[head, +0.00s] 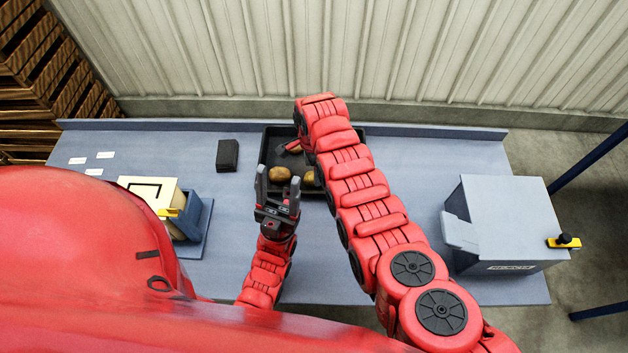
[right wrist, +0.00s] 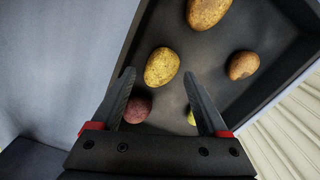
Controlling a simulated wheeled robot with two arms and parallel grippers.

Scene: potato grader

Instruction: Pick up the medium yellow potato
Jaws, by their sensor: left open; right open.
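A medium yellow potato (right wrist: 162,67) lies in the black tray (right wrist: 262,108), between and beyond the fingertips of my open, empty right gripper (right wrist: 159,74) in the right wrist view. A larger yellow-brown potato (right wrist: 207,10) lies at the top edge, partly cut off. A brown potato (right wrist: 242,65) lies to the right. A reddish potato (right wrist: 138,109) and a yellow-green one (right wrist: 191,117) are partly hidden by my fingers. In the head view my right arm covers much of the tray (head: 262,150). My left gripper (head: 278,176) is open and empty, in front of the tray's left part.
The blue-grey table (head: 340,290) carries a dark block (head: 228,155) left of the tray and white labels (head: 105,155) at far left. A cream box (head: 150,190) stands at left, a grey box (head: 515,215) with a yellow lever (head: 563,242) at right. A ribbed wall rises behind.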

